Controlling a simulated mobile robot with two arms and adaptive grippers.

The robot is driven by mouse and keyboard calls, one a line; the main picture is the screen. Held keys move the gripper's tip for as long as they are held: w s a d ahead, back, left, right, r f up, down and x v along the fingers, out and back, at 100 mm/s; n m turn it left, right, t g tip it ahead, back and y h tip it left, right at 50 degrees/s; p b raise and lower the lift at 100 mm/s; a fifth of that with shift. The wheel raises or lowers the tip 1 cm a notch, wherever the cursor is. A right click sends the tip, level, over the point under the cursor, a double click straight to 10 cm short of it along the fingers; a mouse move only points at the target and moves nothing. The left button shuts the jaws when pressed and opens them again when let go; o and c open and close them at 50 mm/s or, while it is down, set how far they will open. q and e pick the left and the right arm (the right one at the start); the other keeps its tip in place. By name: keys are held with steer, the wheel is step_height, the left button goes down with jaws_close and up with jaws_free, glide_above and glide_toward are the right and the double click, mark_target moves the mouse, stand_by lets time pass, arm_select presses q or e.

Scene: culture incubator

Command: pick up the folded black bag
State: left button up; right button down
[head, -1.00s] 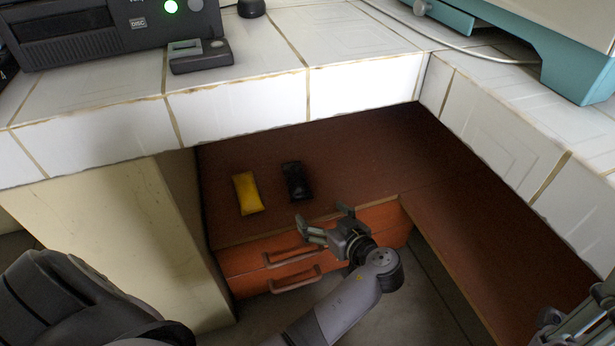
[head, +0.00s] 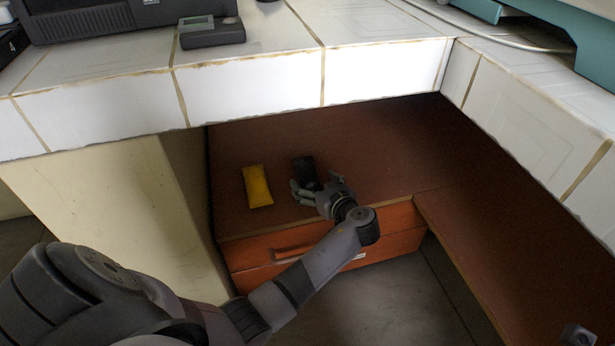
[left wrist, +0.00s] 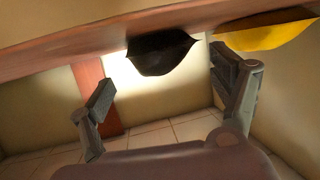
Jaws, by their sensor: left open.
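The folded black bag (head: 304,168) lies on the red-brown wooden top under the tiled counter. My left gripper (head: 316,190) is at its near side, and the hand hides the bag's near end. In the left wrist view, the black bag (left wrist: 162,52) shows beyond and between the spread fingers of the left gripper (left wrist: 165,88). The left gripper is open with nothing in it. Whether a finger touches the bag cannot be told. Only a small grey part of my right arm shows at the bottom right of the head view.
A yellow bag (head: 257,186) lies just left of the black one and also shows in the left wrist view (left wrist: 265,34). The white tiled counter (head: 255,90) overhangs behind. A drawer front (head: 290,248) is below. The wooden top to the right is clear.

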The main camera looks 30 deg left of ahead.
mark_target(312, 179)
arm_select(q)
steer(key=b+x, duration=0.1)
steer(key=x, duration=0.2)
steer(key=shift+w+d+f, duration=0.1)
steer(key=shift+w+a, duration=0.25)
steer(key=shift+a, duration=0.2)
steer(key=shift+c, duration=0.4)
steer(key=c, duration=1.4)
